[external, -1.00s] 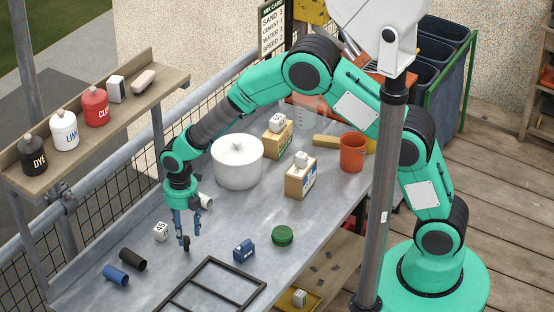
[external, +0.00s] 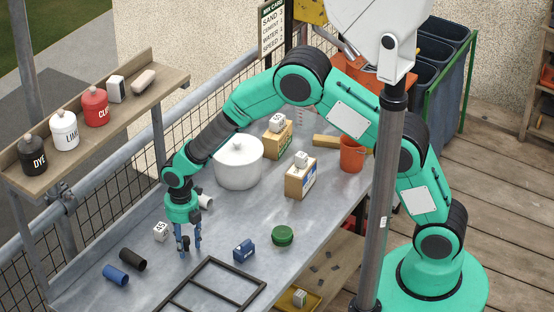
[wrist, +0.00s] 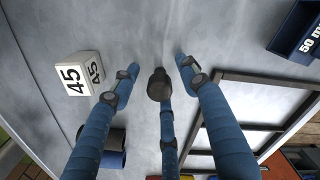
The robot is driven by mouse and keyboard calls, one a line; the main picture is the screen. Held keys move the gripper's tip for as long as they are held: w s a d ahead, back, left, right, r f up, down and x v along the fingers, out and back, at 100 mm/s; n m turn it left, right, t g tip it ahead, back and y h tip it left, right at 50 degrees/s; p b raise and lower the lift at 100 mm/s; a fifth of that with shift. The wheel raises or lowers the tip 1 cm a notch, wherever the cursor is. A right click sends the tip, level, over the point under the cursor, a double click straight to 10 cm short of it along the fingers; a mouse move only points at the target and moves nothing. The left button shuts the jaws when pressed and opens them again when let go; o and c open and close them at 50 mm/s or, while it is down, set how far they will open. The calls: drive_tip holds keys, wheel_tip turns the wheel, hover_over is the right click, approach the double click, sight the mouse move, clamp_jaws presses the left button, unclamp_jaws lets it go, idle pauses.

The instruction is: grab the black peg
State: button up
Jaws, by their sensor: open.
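A blue box (external: 243,250) and a dark frame (external: 207,259) lie to my gripper's right. A white pot (external: 238,164) stands farther back. A shelf (external: 70,150) with bottles is at the left.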

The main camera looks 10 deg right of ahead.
sight(185, 238)
idle(0.4)
drive_tip(key=c, duration=1)
drive_tip(key=shift+o, duration=0.2)
drive_tip(key=shift+r, duration=0.15)
wheel_tip(185, 238, up, 10)
drive_tip(key=shift+f+p, duration=0.1)
drive_tip(key=shift+p, duration=0.95)
